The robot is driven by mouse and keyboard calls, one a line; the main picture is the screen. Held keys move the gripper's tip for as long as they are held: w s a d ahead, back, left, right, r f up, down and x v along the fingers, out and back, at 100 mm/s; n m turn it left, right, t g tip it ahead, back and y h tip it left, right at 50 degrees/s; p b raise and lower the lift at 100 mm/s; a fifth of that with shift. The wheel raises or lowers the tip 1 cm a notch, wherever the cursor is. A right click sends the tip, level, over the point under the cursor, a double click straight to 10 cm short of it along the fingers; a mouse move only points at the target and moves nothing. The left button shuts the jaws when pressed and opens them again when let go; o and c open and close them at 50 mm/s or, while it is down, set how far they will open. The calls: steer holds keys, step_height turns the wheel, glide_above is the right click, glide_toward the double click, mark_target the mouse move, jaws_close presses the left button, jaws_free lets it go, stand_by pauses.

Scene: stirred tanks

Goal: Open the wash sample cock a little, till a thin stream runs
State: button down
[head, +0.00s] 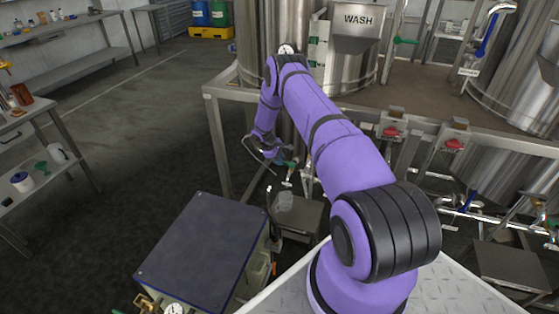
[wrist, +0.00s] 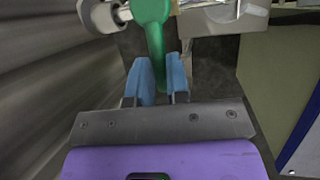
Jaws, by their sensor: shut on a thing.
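The sample cock's green lever (wrist: 152,18) comes down from the top of the wrist view, between the blue fingers of my gripper (wrist: 160,72). My gripper is shut on this lever. In the head view my gripper (head: 277,157) is low in front of the tank stand, and a bit of the green lever (head: 291,164) shows beside it. A tank marked WASH (head: 354,65) stands behind my arm. A clear vessel (head: 285,201) stands on a small metal stand (head: 301,220) below the cock. I cannot make out any stream.
A dark blue-topped cabinet (head: 205,250) stands close at the front left of the stand. The tank stand's frame (head: 222,140) rises near my gripper. Red-handled valves (head: 390,132) sit to the right of my arm. The floor at left (head: 150,130) is free.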

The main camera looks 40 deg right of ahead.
steer(key=shift+s+a+n+t+h, duration=0.15)
steer(key=shift+s+a+n+t, duration=0.25)
steer(key=shift+n, duration=0.65)
steer(key=shift+s+a+n+t+h, duration=0.1)
steer(key=shift+s+a+n+t, duration=0.25)
steer(key=shift+n, duration=0.65)
steer(key=shift+s+a+n+t+h, duration=0.2)
steer(key=shift+s+n+t, duration=0.25)
steer(key=shift+n, duration=0.6)
steer(key=c, duration=1.1)
jaws_free()
steer(key=shift+a, duration=0.1)
steer(key=v, duration=1)
steer(key=shift+r, duration=0.4)
